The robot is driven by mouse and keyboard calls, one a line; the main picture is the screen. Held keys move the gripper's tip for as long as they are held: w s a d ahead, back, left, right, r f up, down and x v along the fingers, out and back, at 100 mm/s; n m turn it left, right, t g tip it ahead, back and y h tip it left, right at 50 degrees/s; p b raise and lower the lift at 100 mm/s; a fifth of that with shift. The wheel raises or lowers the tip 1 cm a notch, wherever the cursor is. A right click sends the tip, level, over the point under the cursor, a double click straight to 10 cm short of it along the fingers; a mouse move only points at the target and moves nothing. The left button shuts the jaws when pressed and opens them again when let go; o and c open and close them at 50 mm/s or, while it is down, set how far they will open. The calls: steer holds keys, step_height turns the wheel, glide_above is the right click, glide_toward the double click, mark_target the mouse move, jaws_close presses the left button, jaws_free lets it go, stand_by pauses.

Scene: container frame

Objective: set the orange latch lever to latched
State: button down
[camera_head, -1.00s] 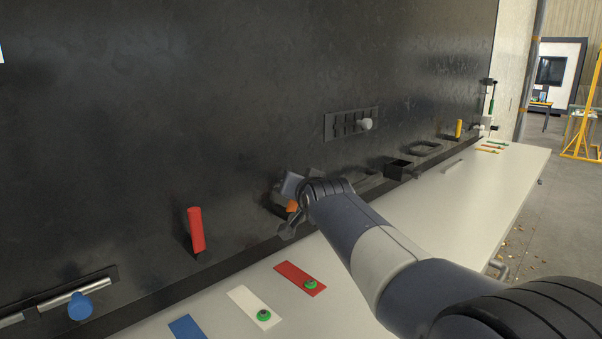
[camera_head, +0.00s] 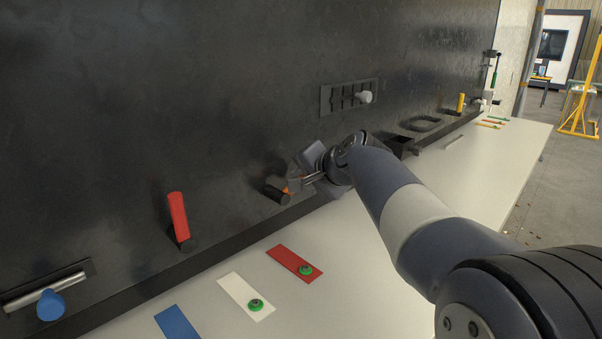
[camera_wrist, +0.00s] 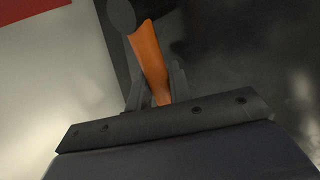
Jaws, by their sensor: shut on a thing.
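The orange latch lever (camera_wrist: 150,58) shows in the wrist view, running down between the two fingers of my gripper (camera_wrist: 157,85). The fingers are shut on it. A dark round part stands at the lever's upper end in that view. In the head view my gripper (camera_head: 308,181) is at the dark panel, low down near the bench.
A red lever (camera_head: 178,217) and a blue-knobbed bolt (camera_head: 51,304) are on the panel to the left. A slotted plate with a light knob (camera_head: 364,97) is above right. The bench (camera_head: 330,235) carries red, white and blue cards.

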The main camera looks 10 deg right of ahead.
steer(key=shift+w+d+f+m+g+y+p, duration=0.1)
steer(key=shift+f+m+g+y+p, duration=0.1)
steer(key=shift+f+m+g+y, duration=0.35)
steer(key=shift+d+f+m+g+y+p, duration=0.15)
steer(key=shift+f+m+g+y, duration=0.2)
steer(key=shift+f+m+y, duration=0.25)
steer(key=shift+f, duration=0.2)
steer(key=c, duration=1.3)
jaws_free()
steer(key=shift+c, duration=0.2)
steer(key=shift+r, duration=0.1)
steer(key=b+v, duration=0.2)
steer(key=v, duration=0.8)
steer(key=shift+s+r, duration=0.2)
steer(key=shift+s, duration=0.1)
